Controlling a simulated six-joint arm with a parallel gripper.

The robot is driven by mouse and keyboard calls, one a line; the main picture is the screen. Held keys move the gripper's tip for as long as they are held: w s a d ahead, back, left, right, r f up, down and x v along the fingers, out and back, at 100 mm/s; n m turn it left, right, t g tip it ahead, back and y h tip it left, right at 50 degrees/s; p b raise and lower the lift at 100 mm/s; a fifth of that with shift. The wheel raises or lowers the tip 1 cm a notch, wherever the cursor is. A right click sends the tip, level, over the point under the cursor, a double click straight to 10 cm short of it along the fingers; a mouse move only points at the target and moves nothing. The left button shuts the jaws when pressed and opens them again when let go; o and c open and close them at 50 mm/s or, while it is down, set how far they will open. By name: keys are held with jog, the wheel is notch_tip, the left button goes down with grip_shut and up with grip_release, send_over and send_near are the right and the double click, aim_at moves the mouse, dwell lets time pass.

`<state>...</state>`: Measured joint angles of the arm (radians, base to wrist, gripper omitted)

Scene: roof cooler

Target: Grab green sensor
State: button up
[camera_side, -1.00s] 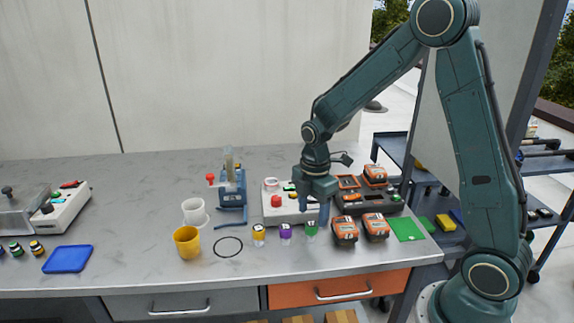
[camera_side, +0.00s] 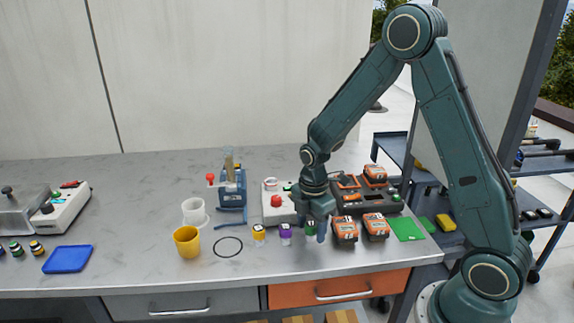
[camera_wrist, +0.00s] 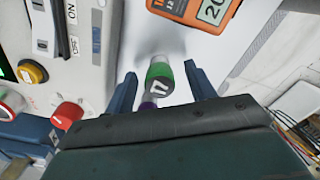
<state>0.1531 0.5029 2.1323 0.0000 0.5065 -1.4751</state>
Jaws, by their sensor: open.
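The green sensor (camera_side: 310,228) is a small upright cylinder with a green top and a pale base, standing on the bench. In the wrist view the green sensor (camera_wrist: 159,76) lies between the two fingers. My gripper (camera_side: 315,230) is low over it, with the fingers apart on either side. In the wrist view my gripper (camera_wrist: 160,85) is open, and gaps show between each finger and the sensor. The purple sensor (camera_side: 285,233) stands just left of it, and the yellow sensor (camera_side: 259,234) stands further left.
Orange handheld meters (camera_side: 345,229) stand close on the right, beside a green mat (camera_side: 407,229). A white control box (camera_side: 277,207) with a red knob is behind. A yellow cup (camera_side: 187,242) and a black ring (camera_side: 228,247) are left. The bench front is clear.

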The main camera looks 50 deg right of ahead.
aim_at(311, 223)
jog(key=c, duration=1.1)
jog(key=shift+r, duration=0.15)
notch_tip(311, 223, up, 20)
jog(key=shift+f, duration=0.1)
dwell(0.6)
